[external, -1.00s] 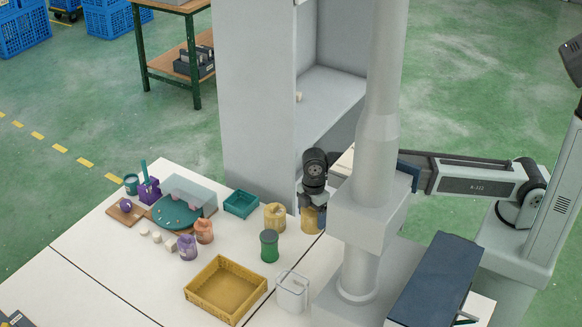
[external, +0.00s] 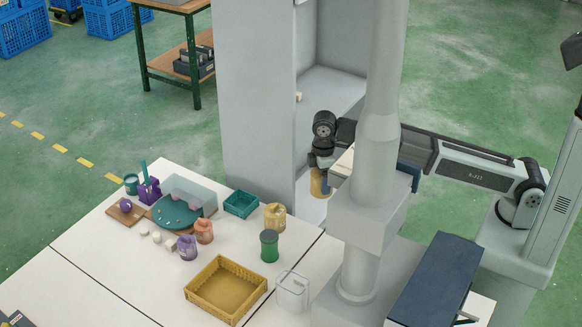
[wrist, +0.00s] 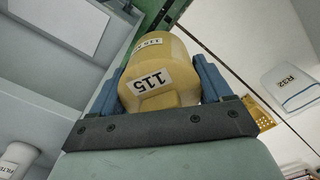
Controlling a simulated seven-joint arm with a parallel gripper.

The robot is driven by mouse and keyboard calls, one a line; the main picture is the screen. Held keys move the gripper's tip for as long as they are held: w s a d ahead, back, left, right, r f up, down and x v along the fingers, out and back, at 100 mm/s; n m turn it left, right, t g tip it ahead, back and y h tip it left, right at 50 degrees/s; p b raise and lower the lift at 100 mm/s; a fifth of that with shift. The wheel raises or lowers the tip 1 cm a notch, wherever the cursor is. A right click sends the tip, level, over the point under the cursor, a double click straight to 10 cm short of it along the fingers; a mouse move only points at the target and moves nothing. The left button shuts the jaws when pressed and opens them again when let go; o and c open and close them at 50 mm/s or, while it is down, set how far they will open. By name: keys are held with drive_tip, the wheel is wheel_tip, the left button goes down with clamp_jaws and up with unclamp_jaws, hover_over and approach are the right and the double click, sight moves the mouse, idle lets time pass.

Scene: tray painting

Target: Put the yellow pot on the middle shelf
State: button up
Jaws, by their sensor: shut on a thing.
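The yellow pot (external: 317,181) is held off the table in front of the grey cabinet's open side. It fills the middle of the wrist view (wrist: 158,70), with a white label reading 115. My gripper (external: 321,176) is shut on it, with a blue finger on each side in the wrist view (wrist: 157,82). The cabinet (external: 253,100) stands behind the table. A shelf surface (external: 335,92) shows inside it, above the pot's height in the picture. My arm and a grey column hide part of the cabinet's lower opening.
A second yellow jar (external: 275,217), a green jar (external: 269,246), a teal tray (external: 241,203), a yellow crate (external: 226,290) and a white bin (external: 292,292) stand on the table. A white cylinder (wrist: 18,160) marked FILTER shows at lower left in the wrist view.

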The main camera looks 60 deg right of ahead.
drive_tip(key=w+d+r+m, duration=0.2)
drive_tip(key=d+r, duration=0.1)
drive_tip(key=d, duration=0.5)
drive_tip(key=w+d+r+m, duration=0.1)
drive_tip(key=w+d+r, duration=0.15)
drive_tip(key=d, duration=0.55)
drive_tip(key=w+d+r+m, duration=0.2)
drive_tip(key=w+d, duration=0.1)
drive_tip(key=d, duration=0.5)
drive_tip(key=w+r+n, duration=0.4)
drive_tip(key=w+n, duration=0.1)
drive_tip(key=w, duration=0.2)
drive_tip(key=w+r+n, duration=0.4)
drive_tip(key=w+n, duration=0.1)
drive_tip(key=w, duration=0.2)
drive_tip(key=shift+n, duration=0.3)
drive_tip(key=shift+w+d+f, duration=0.1)
drive_tip(key=shift+f, duration=2.4)
drive_tip(key=shift+w+d+f, duration=0.1)
drive_tip(key=shift+f, duration=2.35)
drive_tip(key=shift+f, duration=0.1)
drive_tip(key=o, duration=1.3)
drive_tip(key=shift+c, duration=0.2)
wheel_tip(320, 180, up, 12)
